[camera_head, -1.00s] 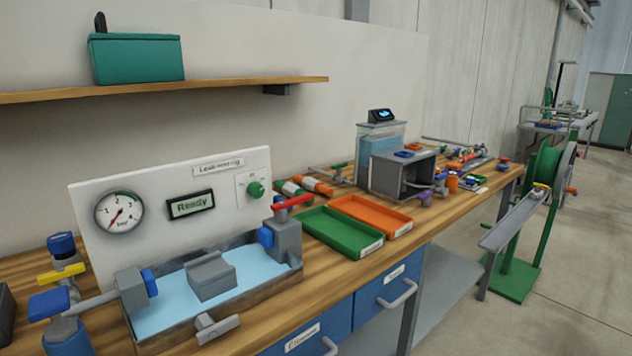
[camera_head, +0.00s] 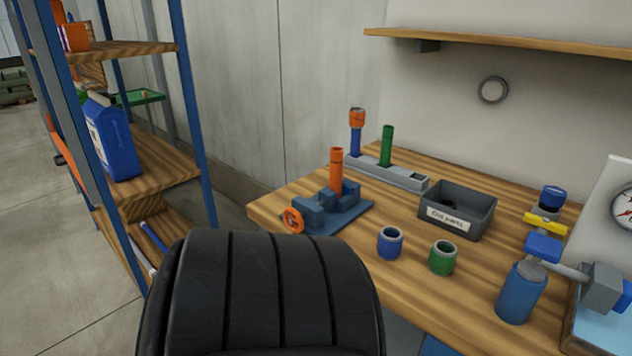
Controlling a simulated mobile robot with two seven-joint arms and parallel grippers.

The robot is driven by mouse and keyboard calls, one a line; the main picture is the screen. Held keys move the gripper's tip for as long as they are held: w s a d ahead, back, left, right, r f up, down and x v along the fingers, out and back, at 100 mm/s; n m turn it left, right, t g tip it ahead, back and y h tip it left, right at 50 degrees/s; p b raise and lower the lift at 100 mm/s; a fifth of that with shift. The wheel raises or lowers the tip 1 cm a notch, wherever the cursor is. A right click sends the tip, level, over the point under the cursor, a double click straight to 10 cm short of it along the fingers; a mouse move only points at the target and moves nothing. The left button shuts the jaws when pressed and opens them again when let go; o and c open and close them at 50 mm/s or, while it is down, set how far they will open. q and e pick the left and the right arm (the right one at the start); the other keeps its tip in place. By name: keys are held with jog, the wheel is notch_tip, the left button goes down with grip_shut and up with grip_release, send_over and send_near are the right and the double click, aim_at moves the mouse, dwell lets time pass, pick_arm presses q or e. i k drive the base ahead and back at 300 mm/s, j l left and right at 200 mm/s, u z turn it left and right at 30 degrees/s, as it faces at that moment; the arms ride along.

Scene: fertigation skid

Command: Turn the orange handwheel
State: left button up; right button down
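The orange handwheel (camera_head: 293,220) is a small spoked ring on the front left of a dark blue vise-like block (camera_head: 330,207), near the left end of the wooden workbench (camera_head: 410,280). An orange tube (camera_head: 336,170) stands upright in the block. A large black ribbed shape, seemingly part of my own arm, fills the lower middle of the view just in front of the handwheel. Neither gripper shows in the view.
A grey bin (camera_head: 457,209) labelled "Old parts" and a grey rack (camera_head: 386,174) with upright tubes stand behind. A blue cup (camera_head: 390,243) and a green cup (camera_head: 441,258) stand in front. A blue-framed shelf (camera_head: 150,160) is at the left, across a gap from the bench.

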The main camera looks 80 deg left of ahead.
aim_at(291, 220)
jog(key=u, duration=2.7)
jog(key=k+z, duration=0.15)
jog(key=k, duration=0.5)
jog(key=k+l+z, duration=0.15)
jog(key=k, duration=0.45)
jog(key=j+z, duration=0.1)
jog(key=z, duration=3.25)
jog(key=k+j+z, duration=0.1)
jog(key=k+j, duration=0.2)
jog(key=j, duration=0.25)
jog(key=k+j, duration=0.35)
jog(key=j, duration=0.2)
jog(key=k+j+z, duration=0.15)
jog(key=k+j, duration=0.2)
jog(key=j, duration=0.2)
jog(key=k+j, duration=0.35)
jog(key=j, duration=0.2)
jog(key=k+j, duration=0.4)
jog(key=j, duration=0.15)
jog(key=k+j, duration=0.35)
jog(key=j, duration=0.2)
